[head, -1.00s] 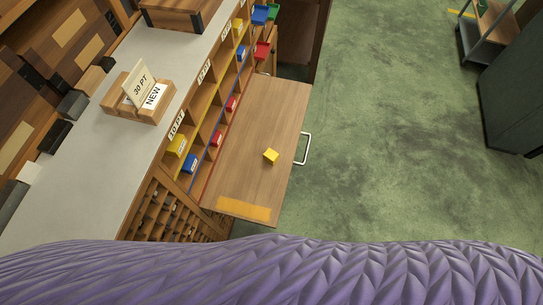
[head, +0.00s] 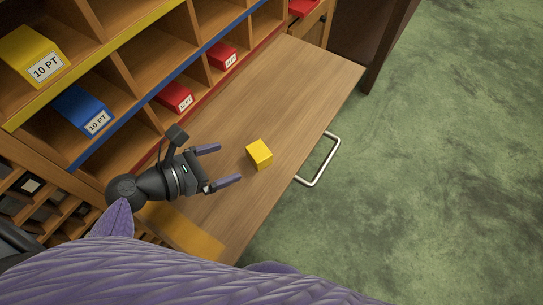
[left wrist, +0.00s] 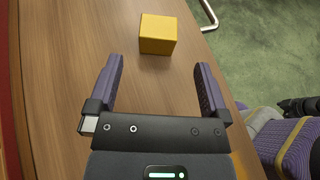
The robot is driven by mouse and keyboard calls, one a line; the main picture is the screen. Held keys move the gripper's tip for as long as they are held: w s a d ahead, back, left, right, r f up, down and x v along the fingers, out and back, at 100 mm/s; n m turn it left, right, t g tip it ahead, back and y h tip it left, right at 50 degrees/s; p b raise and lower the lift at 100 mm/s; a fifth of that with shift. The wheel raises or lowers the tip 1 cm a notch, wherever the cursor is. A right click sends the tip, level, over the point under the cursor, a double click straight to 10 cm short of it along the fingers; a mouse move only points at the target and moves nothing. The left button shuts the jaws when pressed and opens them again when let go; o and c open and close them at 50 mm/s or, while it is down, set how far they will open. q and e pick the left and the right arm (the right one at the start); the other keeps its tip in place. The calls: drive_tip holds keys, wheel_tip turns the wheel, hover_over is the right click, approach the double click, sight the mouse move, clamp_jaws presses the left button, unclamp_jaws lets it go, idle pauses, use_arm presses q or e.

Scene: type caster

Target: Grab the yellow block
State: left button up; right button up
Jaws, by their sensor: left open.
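The yellow block (head: 259,155) is a small cube resting on the wooden pull-out board (head: 285,85). My left gripper (head: 225,165) is open and empty, with its two purple fingers pointing at the block from the left. A short gap lies between the fingertips and the block in the head view. In the left wrist view the block (left wrist: 158,34) is just ahead of the fingertips (left wrist: 158,65), roughly centred between them, and not between the fingers. My right gripper is not in view.
A shelf of cubbyholes with yellow (head: 32,55), blue (head: 82,108) and red (head: 174,98) boxes borders the board at the left. A metal handle (head: 319,160) sticks out from the board's right edge. A yellow-orange strip (head: 180,232) marks its near end. Green floor lies beyond.

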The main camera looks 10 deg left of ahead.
sight(257, 152)
use_arm(q)
drive_tip(key=shift+w+d, duration=0.2)
drive_tip(key=shift+w, duration=0.05)
drive_tip(key=b+x, duration=0.1)
drive_tip(key=x, duration=0.2)
drive_tip(key=b+x, duration=0.2)
drive_tip(key=x, duration=0.1)
drive_tip(key=b+x, duration=0.1)
drive_tip(key=x, duration=0.2)
drive_tip(key=shift+a+f, duration=0.2)
drive_tip(key=shift+f, duration=0.1)
drive_tip(key=shift+d, duration=0.1)
drive_tip(key=shift+r, duration=0.1)
drive_tip(key=c, duration=1.2)
drive_tip(key=shift+o, duration=0.2)
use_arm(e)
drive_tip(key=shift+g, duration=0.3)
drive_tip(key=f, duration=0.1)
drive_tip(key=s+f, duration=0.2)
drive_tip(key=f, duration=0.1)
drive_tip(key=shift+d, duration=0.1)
